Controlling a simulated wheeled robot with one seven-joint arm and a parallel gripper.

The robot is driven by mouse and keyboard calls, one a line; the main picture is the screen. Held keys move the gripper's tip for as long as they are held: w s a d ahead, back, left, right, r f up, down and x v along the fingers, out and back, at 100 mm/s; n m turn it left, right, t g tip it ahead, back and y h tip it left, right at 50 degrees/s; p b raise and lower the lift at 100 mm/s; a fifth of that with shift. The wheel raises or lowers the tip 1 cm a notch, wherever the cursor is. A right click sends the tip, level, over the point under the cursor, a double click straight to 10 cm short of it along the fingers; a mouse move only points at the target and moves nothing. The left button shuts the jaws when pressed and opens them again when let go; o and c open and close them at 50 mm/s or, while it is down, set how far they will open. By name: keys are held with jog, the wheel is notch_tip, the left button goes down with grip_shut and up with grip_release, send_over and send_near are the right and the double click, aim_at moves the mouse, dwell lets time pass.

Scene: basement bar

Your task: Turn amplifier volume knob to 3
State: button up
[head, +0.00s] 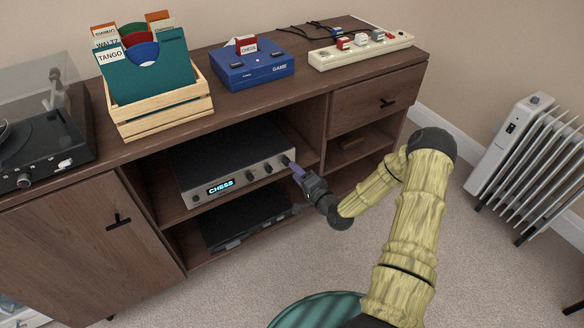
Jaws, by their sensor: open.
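The amplifier (233,158) is a dark box with a silver front, on the cabinet's upper open shelf. Its blue-lit display (221,187) reads "CHESS". Several dark knobs sit on the front, to the right of the display; one knob (267,168) shows between its neighbours. I cannot read any scale or knob markings. My gripper (294,169) is open at the right end of the amplifier's front, close to the rightmost knob (286,161). I cannot tell whether the fingers touch that knob or stand around it.
A dark flat device (245,220) lies on the shelf below. A blue game console (254,70), a power strip (362,52), a wooden record crate (165,122) and a turntable (35,150) stand on top. A white radiator (530,150) stands at right. Carpet in front is partly clear.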

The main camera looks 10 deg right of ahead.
jog(key=f+p+v, duration=0.1)
jog(key=p+v, duration=0.1)
jog(key=v, duration=1.1)
jog(key=shift+s+r, duration=0.4)
jog(key=shift+r, duration=0.05)
jog(key=shift+d, duration=0.1)
jog(key=s+a+r+n+g+h, duration=0.3)
jog(key=s+r+n+g, duration=0.35)
jog(key=r, duration=0.25)
jog(key=s+a+r+n+g+h, duration=0.3)
jog(key=s+a+r+n+g, duration=0.15)
jog(key=s+r+g, duration=0.35)
notch_tip(320, 180, up, 36)
jog(key=w+t+p, duration=0.1)
jog(key=p, duration=3.4)
jog(key=shift+w+d, duration=0.2)
jog(key=shift+d, duration=0.3)
